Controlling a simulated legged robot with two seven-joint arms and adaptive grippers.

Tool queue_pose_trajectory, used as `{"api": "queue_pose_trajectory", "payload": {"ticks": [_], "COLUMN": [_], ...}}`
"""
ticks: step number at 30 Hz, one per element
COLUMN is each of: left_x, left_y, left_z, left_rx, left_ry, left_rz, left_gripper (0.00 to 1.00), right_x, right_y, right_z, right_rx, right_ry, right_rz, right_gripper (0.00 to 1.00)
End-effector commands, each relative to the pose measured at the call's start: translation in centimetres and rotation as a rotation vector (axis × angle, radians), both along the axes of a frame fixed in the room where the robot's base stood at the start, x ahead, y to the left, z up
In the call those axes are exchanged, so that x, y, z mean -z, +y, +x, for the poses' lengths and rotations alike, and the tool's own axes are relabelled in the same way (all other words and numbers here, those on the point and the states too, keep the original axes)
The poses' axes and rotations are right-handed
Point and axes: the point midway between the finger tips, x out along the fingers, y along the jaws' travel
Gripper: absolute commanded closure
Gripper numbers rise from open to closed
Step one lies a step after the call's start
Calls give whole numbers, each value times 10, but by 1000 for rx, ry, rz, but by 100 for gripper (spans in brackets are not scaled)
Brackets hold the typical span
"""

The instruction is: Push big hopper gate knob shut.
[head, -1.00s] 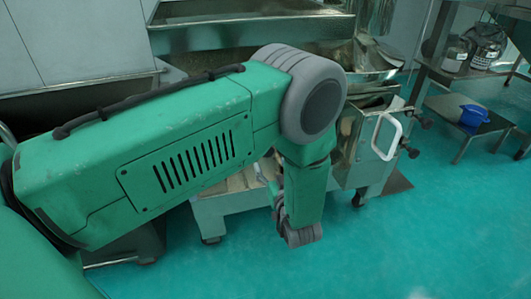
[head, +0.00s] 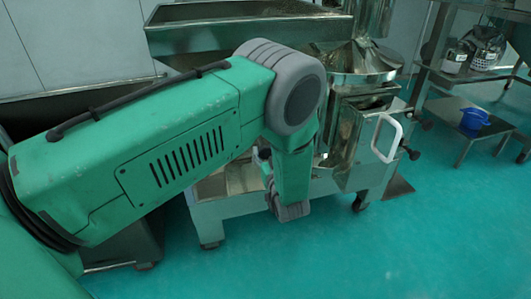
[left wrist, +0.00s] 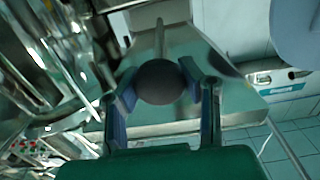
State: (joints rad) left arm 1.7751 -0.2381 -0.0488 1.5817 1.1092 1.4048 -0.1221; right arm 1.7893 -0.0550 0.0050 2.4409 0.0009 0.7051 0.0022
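The big hopper gate knob (left wrist: 160,84) is a dark round ball on a thin metal rod in the left wrist view. My left gripper (left wrist: 157,68) has its two fingers spread, one on each side of the knob. The knob sits between the fingertips and nearly fills the gap. I cannot tell whether either finger touches it. In the head view my green left arm covers the knob and most of the gripper. The steel hopper trough (head: 245,12) stands behind the arm. My right gripper is in neither view.
The sieve machine's steel body (head: 345,148) stands right of my arm, with a white handle loop (head: 387,138). A low table (head: 468,125) with a blue container (head: 474,117) is at the right. The teal floor (head: 400,240) in front is clear.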

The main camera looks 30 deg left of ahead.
Motion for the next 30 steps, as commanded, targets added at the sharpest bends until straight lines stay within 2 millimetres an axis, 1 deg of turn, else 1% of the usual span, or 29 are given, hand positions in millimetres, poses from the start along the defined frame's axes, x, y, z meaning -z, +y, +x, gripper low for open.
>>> {"api": "queue_pose_trajectory", "payload": {"ticks": [2, 5, 8, 12, 16, 19, 27, 28, 29, 30], "left_x": [0, 1, 3, 3, 3, 1, 0, 0, 0, 0], "left_y": [-2, 1, 15, 41, 57, 62, 63, 63, 63, 63], "left_z": [-1, 1, 13, 35, 50, 55, 55, 55, 55, 55], "left_rx": [2, 3, 0, 0, 3, 5, 5, 5, 5, 4], "left_ry": [2, 0, -1, -4, -4, -2, -2, -2, -2, -2], "left_rz": [1, -1, -3, -2, -2, -2, -1, -1, -1, -1], "left_gripper": [100, 100, 100, 100, 100, 100, 100, 60, 50, 43], "right_x": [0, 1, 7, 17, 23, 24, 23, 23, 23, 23], "right_y": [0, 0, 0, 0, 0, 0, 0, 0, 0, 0], "right_z": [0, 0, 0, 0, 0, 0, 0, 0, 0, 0], "right_rx": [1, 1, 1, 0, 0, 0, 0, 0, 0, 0], "right_ry": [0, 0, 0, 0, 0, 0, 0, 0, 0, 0], "right_rz": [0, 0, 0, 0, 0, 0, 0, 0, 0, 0], "right_gripper": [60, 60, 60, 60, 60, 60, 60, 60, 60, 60]}}
